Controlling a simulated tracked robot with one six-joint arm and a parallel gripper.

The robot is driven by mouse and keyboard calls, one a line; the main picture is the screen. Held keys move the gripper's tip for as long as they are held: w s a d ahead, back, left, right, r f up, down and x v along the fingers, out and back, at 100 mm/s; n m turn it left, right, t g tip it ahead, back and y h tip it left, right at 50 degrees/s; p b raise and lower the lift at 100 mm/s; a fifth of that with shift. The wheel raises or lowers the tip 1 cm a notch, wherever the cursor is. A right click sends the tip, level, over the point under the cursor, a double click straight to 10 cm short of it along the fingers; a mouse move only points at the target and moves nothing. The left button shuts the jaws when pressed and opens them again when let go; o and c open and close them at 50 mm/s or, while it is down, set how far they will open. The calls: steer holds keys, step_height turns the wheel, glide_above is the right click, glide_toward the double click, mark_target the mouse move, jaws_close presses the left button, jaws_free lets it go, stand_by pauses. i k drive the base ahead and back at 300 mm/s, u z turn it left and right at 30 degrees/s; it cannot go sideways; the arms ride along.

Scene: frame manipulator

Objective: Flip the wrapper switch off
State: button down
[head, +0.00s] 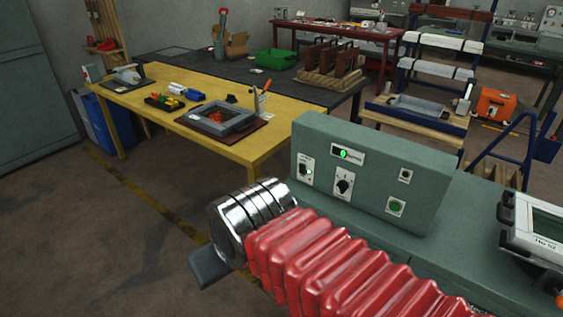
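A grey-green control box (375,165) stands in the middle right on a bench of the same colour. A switch (306,170) on a white plate sits at the left of its front panel. I cannot read its label or tell its position. A green indicator (343,154) above it looks lit. A black rotary knob (343,185) is right of the switch, and a green button (395,207) is at the lower right. My gripper (210,267) shows as one dark finger beyond my chrome wrist, left of and nearer than the box, apart from the switch. Its opening is hidden.
A yellow table (230,148) with tools and a framed tray (217,118) stands behind at the left. A white device (535,225) sits on the bench at the far right. The floor at the left is clear.

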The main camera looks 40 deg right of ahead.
mark_target(301, 167)
steer(key=z, duration=0.25)
steer(key=i, duration=1.3)
steer(key=z, duration=0.55)
